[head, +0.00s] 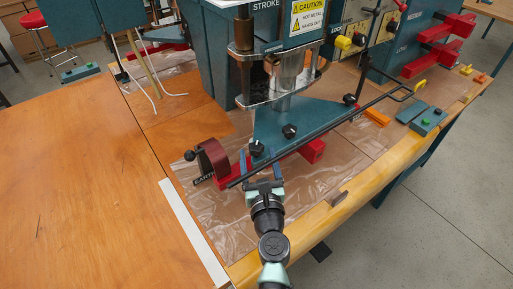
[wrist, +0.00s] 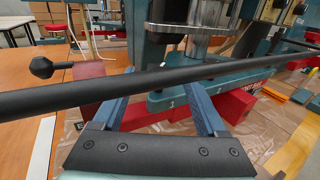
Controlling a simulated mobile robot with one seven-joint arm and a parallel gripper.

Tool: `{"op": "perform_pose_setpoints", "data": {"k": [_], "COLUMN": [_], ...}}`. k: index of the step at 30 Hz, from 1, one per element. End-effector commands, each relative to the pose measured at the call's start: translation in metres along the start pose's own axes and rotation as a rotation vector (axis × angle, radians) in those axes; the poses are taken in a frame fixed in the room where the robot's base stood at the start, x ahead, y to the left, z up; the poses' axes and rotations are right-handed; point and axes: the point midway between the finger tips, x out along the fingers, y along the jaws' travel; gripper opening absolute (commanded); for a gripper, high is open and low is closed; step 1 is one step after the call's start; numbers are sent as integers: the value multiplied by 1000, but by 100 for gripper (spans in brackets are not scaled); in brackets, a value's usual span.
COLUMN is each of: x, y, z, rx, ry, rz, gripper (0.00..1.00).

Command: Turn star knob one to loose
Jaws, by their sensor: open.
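Several black star knobs sit on the teal base plate (head: 300,118) of the welding machine. The nearest knob (head: 257,148), at the plate's front left corner, is closest to my gripper (head: 259,160). A second knob (head: 289,131) is to its right, and a third (head: 350,99) is farther right. My gripper is open, its blue fingers pointing at the nearest knob, one on either side as seen from the head; contact cannot be told. In the wrist view the open fingers (wrist: 158,100) reach behind a long black bar.
The long black bar (head: 325,132) crosses diagonally over my fingers, close to them. A dark red curved part (head: 211,158) and a black ball handle (head: 189,156) stand to the left.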

Motion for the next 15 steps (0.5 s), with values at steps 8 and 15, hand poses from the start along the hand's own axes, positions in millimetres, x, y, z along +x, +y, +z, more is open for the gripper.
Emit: {"op": "perform_pose_setpoints", "data": {"k": [8, 15], "x": [30, 34], "y": [0, 0], "z": [-1, 0], "rx": [0, 0], "ry": [0, 0], "rz": [1, 1], "gripper": [75, 75]}}
